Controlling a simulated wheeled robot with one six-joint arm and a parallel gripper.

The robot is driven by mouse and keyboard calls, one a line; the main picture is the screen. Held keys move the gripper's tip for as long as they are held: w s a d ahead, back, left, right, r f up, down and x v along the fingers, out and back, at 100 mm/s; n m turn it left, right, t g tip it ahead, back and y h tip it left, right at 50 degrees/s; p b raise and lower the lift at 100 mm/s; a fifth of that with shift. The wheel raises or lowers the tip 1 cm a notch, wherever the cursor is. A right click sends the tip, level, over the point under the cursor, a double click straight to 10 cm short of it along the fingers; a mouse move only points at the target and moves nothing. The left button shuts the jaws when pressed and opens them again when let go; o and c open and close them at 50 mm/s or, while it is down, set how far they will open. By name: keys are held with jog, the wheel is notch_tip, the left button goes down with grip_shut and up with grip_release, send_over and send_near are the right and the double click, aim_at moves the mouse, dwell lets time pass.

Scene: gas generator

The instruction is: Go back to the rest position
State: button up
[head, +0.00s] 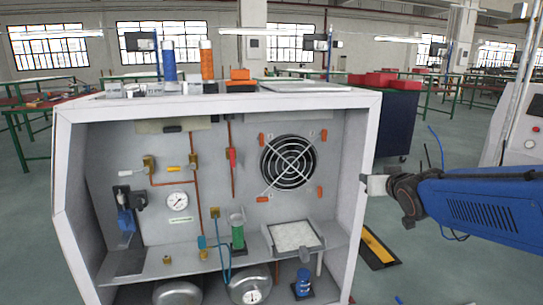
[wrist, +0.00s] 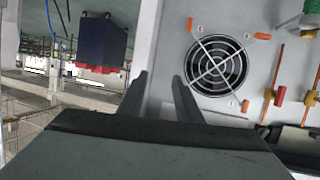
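My gripper (head: 376,185) is at the end of my blue arm, beside the right front edge of the white generator cabinet (head: 364,150). In the wrist view my gripper (wrist: 160,85) shows two dark fingers apart, with a gap between them and nothing held. The cabinet's black round fan (head: 289,162) is beyond the fingers in the wrist view (wrist: 216,66), which looks upside down. Whether the gripper touches the cabinet edge cannot be told.
The open cabinet holds a pressure gauge (head: 177,201), copper pipes, a red-handled valve (head: 231,156) and a green cylinder (head: 237,232). Blue (head: 169,62) and orange (head: 207,62) cylinders stand on top. A dark cart with red bins (head: 381,80) stands behind. Open floor lies right of the cabinet.

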jog(key=s+f+g, duration=0.3)
jog(key=s+f, duration=0.1)
jog(key=s, duration=0.7)
jog(key=s+a+f+g, duration=0.1)
jog(key=s+f+g, duration=0.2)
jog(key=s, duration=0.7)
jog(key=s+f+g, duration=0.3)
jog(key=s+f, duration=0.4)
jog(key=s, duration=0.4)
jog(key=shift+s+a+f, duration=0.25)
jog(key=shift+s+a, duration=0.1)
jog(key=shift+a, duration=0.05)
jog(key=shift+o, duration=0.4)
